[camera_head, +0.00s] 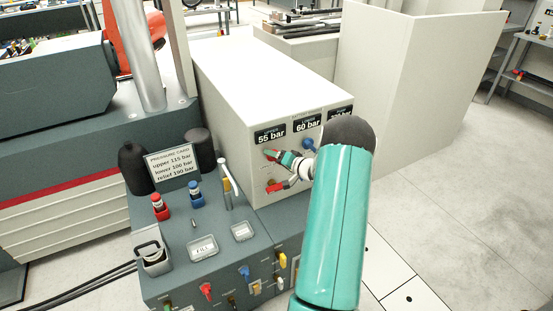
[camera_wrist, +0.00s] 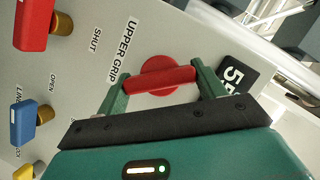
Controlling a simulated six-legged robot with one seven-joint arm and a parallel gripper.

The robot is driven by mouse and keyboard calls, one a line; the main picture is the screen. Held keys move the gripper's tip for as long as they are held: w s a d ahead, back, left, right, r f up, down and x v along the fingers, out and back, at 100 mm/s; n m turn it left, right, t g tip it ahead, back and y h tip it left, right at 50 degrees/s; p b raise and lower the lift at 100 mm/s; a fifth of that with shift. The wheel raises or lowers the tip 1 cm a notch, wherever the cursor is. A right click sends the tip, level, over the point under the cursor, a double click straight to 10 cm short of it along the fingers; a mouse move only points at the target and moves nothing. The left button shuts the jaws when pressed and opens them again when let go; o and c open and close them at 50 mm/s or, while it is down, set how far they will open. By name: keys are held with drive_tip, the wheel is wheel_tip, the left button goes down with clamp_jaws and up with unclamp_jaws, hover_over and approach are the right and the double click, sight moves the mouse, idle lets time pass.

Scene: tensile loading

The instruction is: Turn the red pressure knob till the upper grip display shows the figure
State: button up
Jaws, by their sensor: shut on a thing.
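The red pressure knob (camera_wrist: 158,78) sits on the light panel beside the words UPPER GRIP. My gripper (camera_wrist: 160,84) is shut on it, one green finger on each side of its red bar. In the head view, my gripper (camera_head: 285,157) is at the panel just under the upper display (camera_head: 270,133), which reads 55 bar. The wrist view shows only part of this display (camera_wrist: 236,78). The pressure card (camera_head: 172,166) reads upper 115 bar, lower 100 bar, relief 190 bar.
The lower display (camera_head: 307,123) reads 60 bar, with a blue knob (camera_head: 309,145) under it. A third display is partly hidden by my arm. A red valve lever (camera_head: 275,187) sits below my gripper, with blue (camera_wrist: 22,124) and yellow levers alongside in the wrist view.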

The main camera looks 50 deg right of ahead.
drive_tip(key=shift+w+a+n+g+h, duration=0.1)
drive_tip(key=shift+n+g+h, duration=0.35)
drive_tip(key=shift+n, duration=0.75)
drive_tip(key=n+g+h, duration=0.1)
drive_tip(key=n+h, duration=0.1)
drive_tip(key=n, duration=0.1)
drive_tip(key=shift+a+r, duration=0.1)
drive_tip(key=n+h, duration=0.3)
drive_tip(key=n, duration=0.1)
drive_tip(key=shift+a+g, duration=0.15)
drive_tip(key=shift+g, duration=0.2)
drive_tip(key=n+h, duration=0.1)
drive_tip(key=n, duration=0.1)
drive_tip(key=n+h, duration=0.1)
drive_tip(key=n, duration=0.1)
drive_tip(key=shift+w+a+h, duration=0.1)
drive_tip(key=shift+h, duration=0.15)
drive_tip(key=shift+n+h, duration=0.8)
drive_tip(key=shift+n, duration=0.7)
